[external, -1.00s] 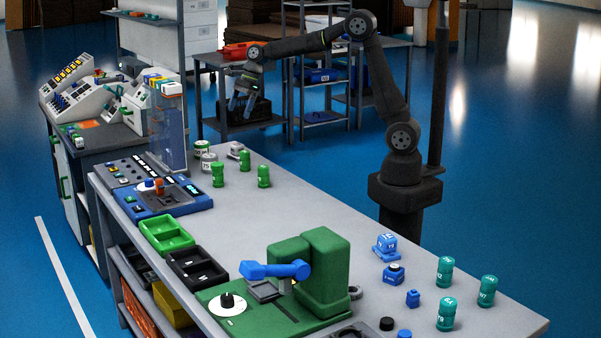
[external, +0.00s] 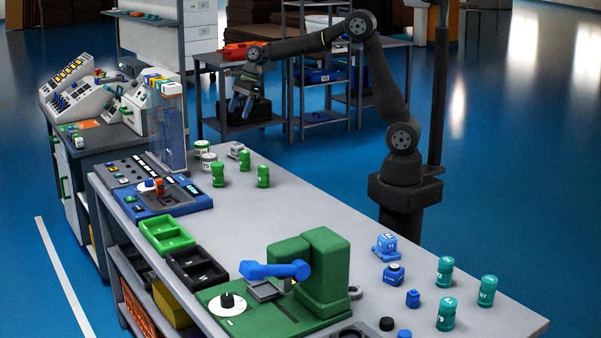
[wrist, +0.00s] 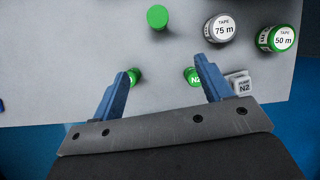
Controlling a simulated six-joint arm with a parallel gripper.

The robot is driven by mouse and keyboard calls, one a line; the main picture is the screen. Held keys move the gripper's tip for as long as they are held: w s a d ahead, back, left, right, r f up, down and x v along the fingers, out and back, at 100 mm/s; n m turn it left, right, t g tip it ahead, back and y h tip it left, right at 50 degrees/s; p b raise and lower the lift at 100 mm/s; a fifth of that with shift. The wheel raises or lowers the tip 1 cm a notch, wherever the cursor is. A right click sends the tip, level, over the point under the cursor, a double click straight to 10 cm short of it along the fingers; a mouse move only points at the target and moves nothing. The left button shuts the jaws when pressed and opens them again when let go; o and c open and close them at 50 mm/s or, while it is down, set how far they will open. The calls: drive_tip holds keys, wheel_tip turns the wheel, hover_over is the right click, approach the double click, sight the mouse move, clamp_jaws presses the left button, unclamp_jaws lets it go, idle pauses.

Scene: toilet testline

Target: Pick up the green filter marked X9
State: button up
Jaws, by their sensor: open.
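Three small green cylindrical filters stand upright on the bench in the external view: a left one (external: 218,175), a middle one (external: 244,161) and a right one (external: 263,176). In the wrist view, one green cylinder (wrist: 157,17) shows a plain top. Two more stand near my fingers, one by the left finger (wrist: 134,76) and one by the right finger (wrist: 193,76). The right one appears marked N2. I cannot read X9 on any of them. My gripper (external: 240,104) is open and empty above and beyond the bench's far edge; its blue fingers also show in the wrist view (wrist: 163,78).
Tape rolls, one 75 m (wrist: 222,28) and one 50 m (wrist: 277,38), and a pale pump block (wrist: 239,84) stand close by. Several teal cylinders (external: 445,271) stand at the bench's right end. A blue device (external: 165,197) and a green tray (external: 166,233) lie left.

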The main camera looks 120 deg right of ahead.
sight(218, 164)
drive_tip(key=w+a+f+n+g+h, duration=0.1)
drive_tip(key=w+a+f+n, duration=0.15)
drive_tip(key=n, duration=1.05)
drive_tip(key=w+a+f+n+h, duration=0.1)
drive_tip(key=w+f+n+h, duration=0.15)
drive_tip(key=n, duration=1.15)
drive_tip(key=shift+y, duration=0.45)
drive_tip(key=x, duration=1.1)
drive_tip(key=shift+w+f, duration=0.1)
drive_tip(key=shift+w, duration=0.15)
drive_tip(key=shift+a+x, duration=0.1)
drive_tip(key=shift+x, duration=1.2)
drive_tip(key=shift+a+x, duration=0.15)
drive_tip(key=shift+x, duration=1.2)
drive_tip(key=c, duration=1)
drive_tip(key=shift+c, duration=0.5)
